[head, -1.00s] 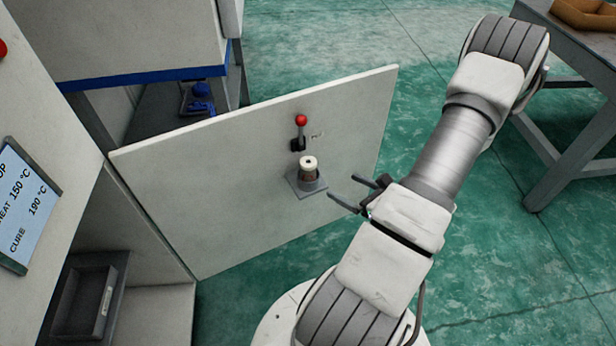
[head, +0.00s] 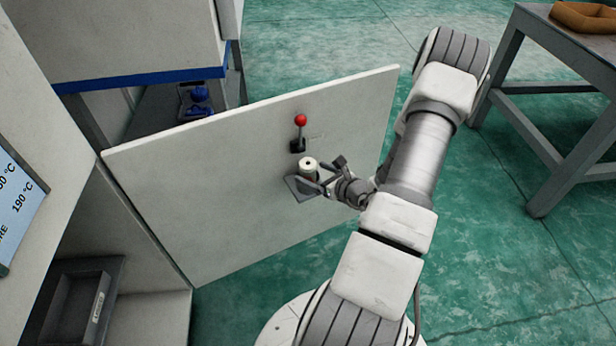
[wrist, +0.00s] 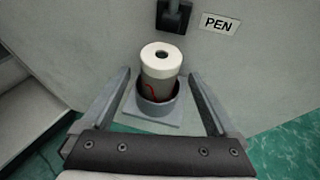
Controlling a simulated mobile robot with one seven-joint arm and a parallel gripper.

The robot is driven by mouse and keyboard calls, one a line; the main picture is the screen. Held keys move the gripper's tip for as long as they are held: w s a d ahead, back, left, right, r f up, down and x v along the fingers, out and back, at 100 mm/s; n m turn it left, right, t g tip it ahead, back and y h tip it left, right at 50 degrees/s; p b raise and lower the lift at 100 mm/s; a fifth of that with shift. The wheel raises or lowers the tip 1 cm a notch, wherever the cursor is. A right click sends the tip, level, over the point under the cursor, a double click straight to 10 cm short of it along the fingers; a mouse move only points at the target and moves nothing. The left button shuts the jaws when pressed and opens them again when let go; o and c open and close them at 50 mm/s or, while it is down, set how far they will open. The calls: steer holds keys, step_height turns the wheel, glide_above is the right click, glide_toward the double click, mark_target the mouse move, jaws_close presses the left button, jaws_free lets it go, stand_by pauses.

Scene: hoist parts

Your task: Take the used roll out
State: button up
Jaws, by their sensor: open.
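The used roll (head: 309,165) is a small white-topped cylinder with a dark centre hole. In the wrist view the roll (wrist: 161,72) stands upright in a round grey cup holder (wrist: 152,120) on a square plate, with a red mark low on its side. The holder (head: 303,187) is fixed to the open white door panel. My gripper (head: 330,173) is open, its fingers reaching toward the roll from the right. In the wrist view my gripper (wrist: 163,88) has one finger on each side of the roll, with gaps between; I cannot tell any contact.
A red-knobbed lever (head: 300,130) sits on the panel (head: 210,180) just above the roll. A label reading "PEN" (wrist: 219,23) is beside it. A grey bin (head: 80,300) lies in the cabinet at lower left. A table (head: 560,50) with a tan tray (head: 583,17) stands at right.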

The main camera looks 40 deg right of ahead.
mark_target(313, 173)
steer(key=x, duration=0.3)
steer(key=shift+w+a+f+b, duration=0.1)
steer(key=shift+b, duration=0.25)
jaws_close()
